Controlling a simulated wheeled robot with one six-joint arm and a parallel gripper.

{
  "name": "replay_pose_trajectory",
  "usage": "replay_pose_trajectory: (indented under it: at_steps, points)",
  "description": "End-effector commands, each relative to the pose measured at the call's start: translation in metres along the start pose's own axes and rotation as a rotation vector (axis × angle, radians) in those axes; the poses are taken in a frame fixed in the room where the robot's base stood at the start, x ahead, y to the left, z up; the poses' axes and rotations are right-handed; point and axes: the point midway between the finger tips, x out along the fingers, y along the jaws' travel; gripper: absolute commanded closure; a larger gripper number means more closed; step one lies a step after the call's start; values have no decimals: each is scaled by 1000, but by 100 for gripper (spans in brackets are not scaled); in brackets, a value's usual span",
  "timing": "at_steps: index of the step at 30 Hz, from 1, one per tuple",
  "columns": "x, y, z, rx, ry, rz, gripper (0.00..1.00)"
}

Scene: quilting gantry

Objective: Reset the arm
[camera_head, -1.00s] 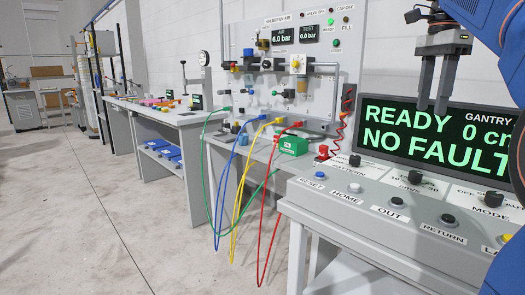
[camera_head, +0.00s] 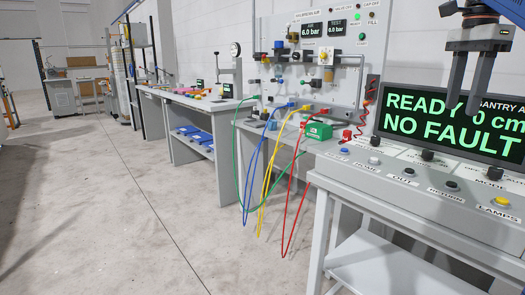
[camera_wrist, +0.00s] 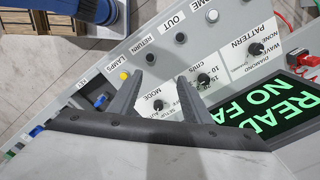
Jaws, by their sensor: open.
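My gripper (camera_head: 463,88) is at the upper right of the head view, fingers pointing down, apart and empty. It hangs in front of the dark display (camera_head: 450,125), which reads READY, 0 cm and NO FAULT in green, and it hides part of that text. In the wrist view my gripper (camera_wrist: 158,88) is above the sloping control panel (camera_wrist: 135,52), with the MODE knob (camera_wrist: 158,104) showing between its fingers. Nothing is held.
The panel carries several buttons, including a yellow LAMPS button (camera_head: 502,202). To its left is a bench with a green box (camera_head: 318,131) and hanging coloured hoses (camera_head: 262,185). A workbench (camera_head: 200,105) stands farther back. The floor (camera_head: 110,220) at left is clear.

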Motion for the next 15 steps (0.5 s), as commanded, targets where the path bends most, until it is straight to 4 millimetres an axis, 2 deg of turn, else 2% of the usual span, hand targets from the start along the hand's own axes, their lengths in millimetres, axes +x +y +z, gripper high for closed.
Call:
replay_pose_trajectory:
  at_steps: [8,15]
  points:
    - [22,11,17,-133,11,-31,56]
    - [58,28,40,-327,30,-74,56]
